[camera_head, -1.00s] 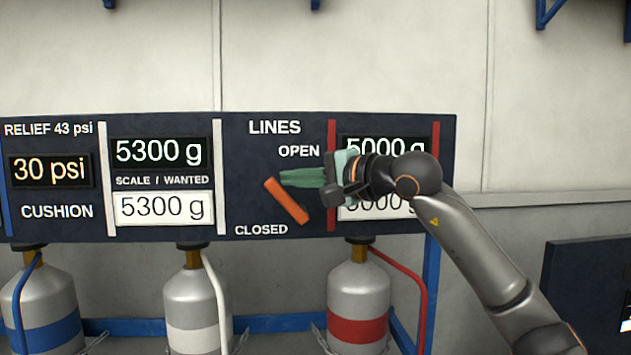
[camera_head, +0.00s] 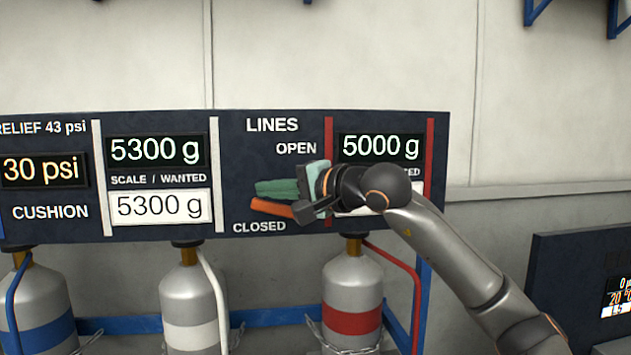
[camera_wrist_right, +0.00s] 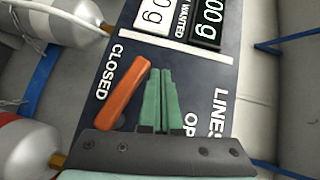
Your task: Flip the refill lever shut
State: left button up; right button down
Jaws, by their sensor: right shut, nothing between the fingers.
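The orange refill lever (camera_head: 271,207) is on the dark panel between the OPEN and CLOSED labels. It points left and slightly up, its free end just above CLOSED; my gripper hides its right end. In the right wrist view the lever (camera_wrist_right: 123,92) lies beside the fingers, on the CLOSED side. My right gripper (camera_head: 257,188) is shut and empty, its green fingers just above the lever in the head view. It also shows in the right wrist view (camera_wrist_right: 160,72). Whether fingers and lever touch is unclear. My left gripper is not in view.
The panel (camera_head: 240,135) carries several weight displays and a red upright bar (camera_head: 329,140) right of the lever. Several grey bottles, such as the red-banded one (camera_head: 350,290), stand below it with hoses. A dark board (camera_head: 570,285) is at lower right.

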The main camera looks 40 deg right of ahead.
jog(key=s+a+r+p, duration=0.1)
jog(key=s+r+p, duration=0.1)
jog(key=s+r, duration=0.5)
notch_tip(320, 180, up, 4)
jog(key=shift+s+a+f+p, duration=0.15)
jog(key=shift+s+a+p, duration=0.15)
jog(key=shift+p, duration=0.1)
jog(key=shift+d, duration=0.1)
